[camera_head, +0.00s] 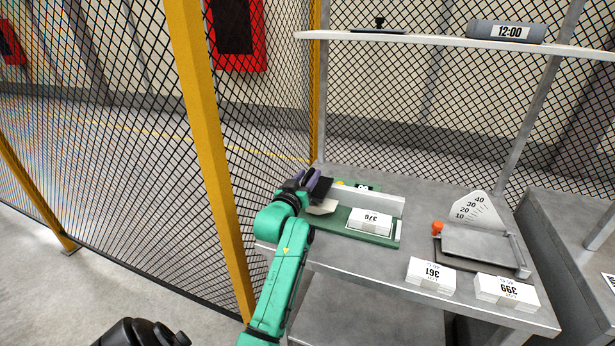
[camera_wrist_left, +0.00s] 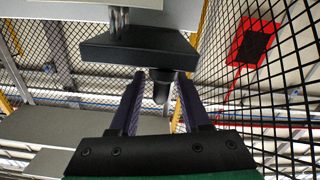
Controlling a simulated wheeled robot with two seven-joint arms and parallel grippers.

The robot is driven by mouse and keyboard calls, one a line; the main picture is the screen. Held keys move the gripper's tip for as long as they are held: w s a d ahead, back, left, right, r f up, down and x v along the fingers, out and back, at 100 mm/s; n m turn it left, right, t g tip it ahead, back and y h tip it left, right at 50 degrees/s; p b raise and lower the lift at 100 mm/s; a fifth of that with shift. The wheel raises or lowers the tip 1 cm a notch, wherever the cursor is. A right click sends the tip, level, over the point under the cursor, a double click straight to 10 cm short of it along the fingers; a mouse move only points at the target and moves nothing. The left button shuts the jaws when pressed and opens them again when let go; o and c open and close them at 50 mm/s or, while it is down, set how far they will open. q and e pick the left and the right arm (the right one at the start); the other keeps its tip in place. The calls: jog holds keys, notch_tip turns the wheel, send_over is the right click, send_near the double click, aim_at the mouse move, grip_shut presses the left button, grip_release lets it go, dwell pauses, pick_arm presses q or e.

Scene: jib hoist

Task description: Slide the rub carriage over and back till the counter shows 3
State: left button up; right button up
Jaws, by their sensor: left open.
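The rub carriage (camera_head: 321,188) is a dark block at the left end of the green rub unit (camera_head: 340,217) on the grey bench. In the left wrist view the dark carriage block (camera_wrist_left: 138,46) has a short dark knob (camera_wrist_left: 161,86) sticking out towards me. My left gripper (camera_head: 311,179) is at the carriage, and its purple fingers are open. In the left wrist view the gripper's fingers (camera_wrist_left: 160,78) stand on either side of the knob, with gaps. The small counter (camera_head: 362,187) is behind the rail; its digits are too small to read surely.
A white block marked 376 (camera_head: 369,220) lies on the green unit. Blocks marked 361 (camera_head: 431,274) and 399 (camera_head: 506,291) lie at the bench front. A scale with a dial (camera_head: 474,209) stands right. A shelf (camera_head: 450,42) hangs above; a yellow post (camera_head: 205,140) stands left.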

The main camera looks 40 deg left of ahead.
pick_arm(q)
jog(key=shift+c, duration=0.4)
grip_shut()
dwell(0.9)
